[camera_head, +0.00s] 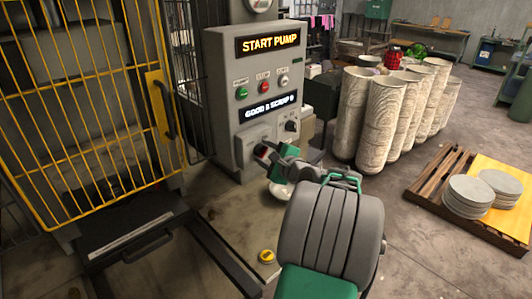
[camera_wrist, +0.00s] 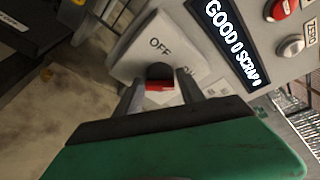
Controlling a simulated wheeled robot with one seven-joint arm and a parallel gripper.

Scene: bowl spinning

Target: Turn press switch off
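The press switch is a black knob with a red part (camera_wrist: 160,76) on a light grey plate (camera_wrist: 135,58) marked OFF above it; the lettering to its right is partly hidden. In the wrist view my gripper (camera_wrist: 159,88) has one finger on each side of the knob. The fingers are apart, with the knob between them; I cannot tell whether they touch it. In the head view my gripper (camera_head: 272,150) is at the lower front of the grey control cabinet (camera_head: 222,75), and the switch is mostly hidden behind it.
The cabinet has a START PUMP display (camera_head: 268,43), a GOOD/SCRAP display (camera_head: 269,107), a green button (camera_head: 241,93), a red button (camera_head: 263,88) and a black rotary knob (camera_head: 291,126). A yellow cage door (camera_head: 165,105) stands left. Tall bowl stacks (camera_head: 356,115) stand right.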

